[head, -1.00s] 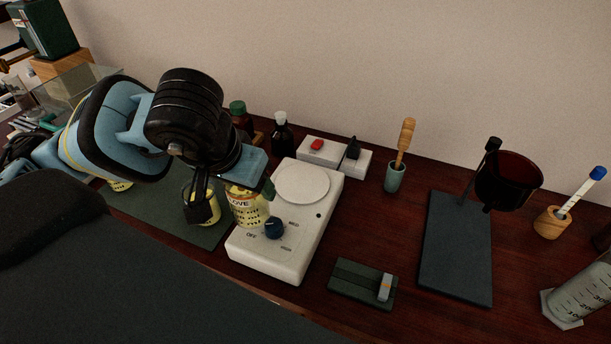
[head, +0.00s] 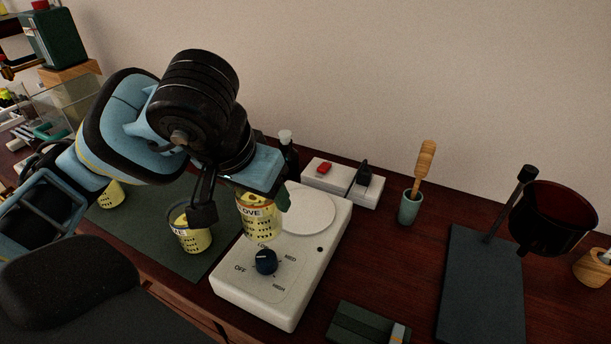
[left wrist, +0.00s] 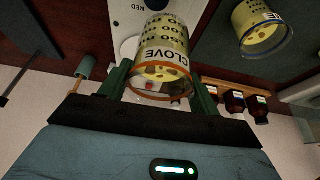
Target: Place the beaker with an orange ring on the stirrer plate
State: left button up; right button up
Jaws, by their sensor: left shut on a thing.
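The beaker with an orange ring (head: 259,222) holds pale yellow contents and carries a label reading CLOVE. My left gripper (head: 262,196) is shut on it near its rim. In the left wrist view, the beaker (left wrist: 163,55) sits between the green fingers of my left gripper (left wrist: 162,88), and its orange rim faces the camera. The white stirrer plate (head: 302,258) has a round disc and a dark blue knob. The beaker overlaps the left edge of the plate, left of the disc; I cannot tell how high it is held. My right gripper is not in view.
Another yellow beaker (head: 192,238) with a blue ring stands on the dark green mat (head: 150,232), left of the stirrer. A further one (head: 110,195) stands farther left. A dark bottle (head: 288,158) and a white switch box (head: 326,172) are behind the stirrer.

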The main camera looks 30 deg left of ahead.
pick_arm(q)
jog(key=w+d, duration=0.1)
jog(key=w, duration=0.9)
jog(key=shift+d+f+p, duration=0.25)
jog(key=shift+f+p, duration=0.15)
jog(key=shift+f, duration=0.05)
jog(key=shift+s+x, duration=0.15)
jog(key=shift+x, duration=0.7)
jog(key=shift+s+x, duration=0.1)
jog(key=shift+x, duration=0.75)
jog(key=shift+d+f, duration=0.1)
jog(key=shift+f, duration=0.15)
jog(key=shift+f, duration=0.15)
jog(key=o, duration=1.3)
jog(key=shift+c, duration=0.2)
